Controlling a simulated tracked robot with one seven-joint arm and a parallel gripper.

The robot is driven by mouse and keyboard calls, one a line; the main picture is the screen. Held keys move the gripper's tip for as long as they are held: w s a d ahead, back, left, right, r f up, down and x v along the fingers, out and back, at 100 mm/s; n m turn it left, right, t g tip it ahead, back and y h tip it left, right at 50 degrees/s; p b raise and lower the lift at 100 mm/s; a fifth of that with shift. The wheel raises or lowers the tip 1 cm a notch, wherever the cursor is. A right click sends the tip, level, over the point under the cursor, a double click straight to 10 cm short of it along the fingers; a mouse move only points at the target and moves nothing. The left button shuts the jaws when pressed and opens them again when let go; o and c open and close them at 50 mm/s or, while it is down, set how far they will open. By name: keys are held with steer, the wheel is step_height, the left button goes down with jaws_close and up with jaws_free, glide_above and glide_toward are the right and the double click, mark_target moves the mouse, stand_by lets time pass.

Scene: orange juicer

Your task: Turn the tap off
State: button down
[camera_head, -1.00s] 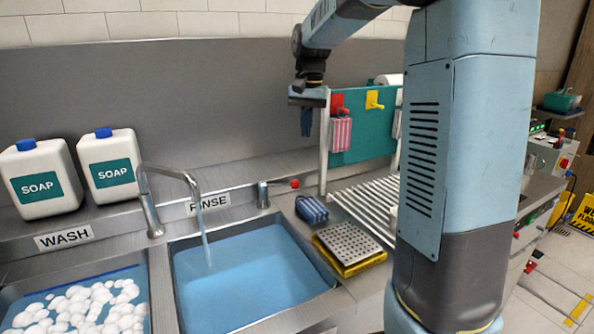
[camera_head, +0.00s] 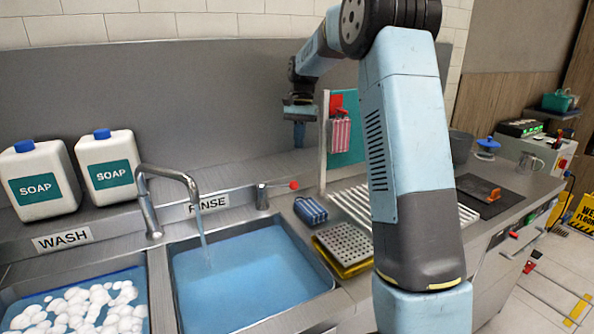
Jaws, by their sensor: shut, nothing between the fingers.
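The silver tap (camera_head: 165,185) arches over the rinse sink, and a thin stream of water (camera_head: 203,232) runs from its spout. A short post (camera_head: 262,197) with a lever and red knob (camera_head: 294,185) stands on the back ledge, right of the RINSE label. The lever points to the right. My gripper (camera_head: 299,136) points down above and behind the red knob, clear of it. Its fingers are small and dark blue, closed together with nothing held.
The rinse sink (camera_head: 325,295) holds blue water. A wash sink with white foam (camera_head: 95,305) is at left. Two soap jugs (camera_head: 40,180) stand on the ledge. A blue striped sponge (camera_head: 310,210), a perforated plate (camera_head: 345,243) and a rack with a striped red cloth (camera_head: 341,135) are nearby right.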

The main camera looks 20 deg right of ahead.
steer(key=x, duration=1)
steer(key=shift+s, duration=0.1)
stand_by(0.3)
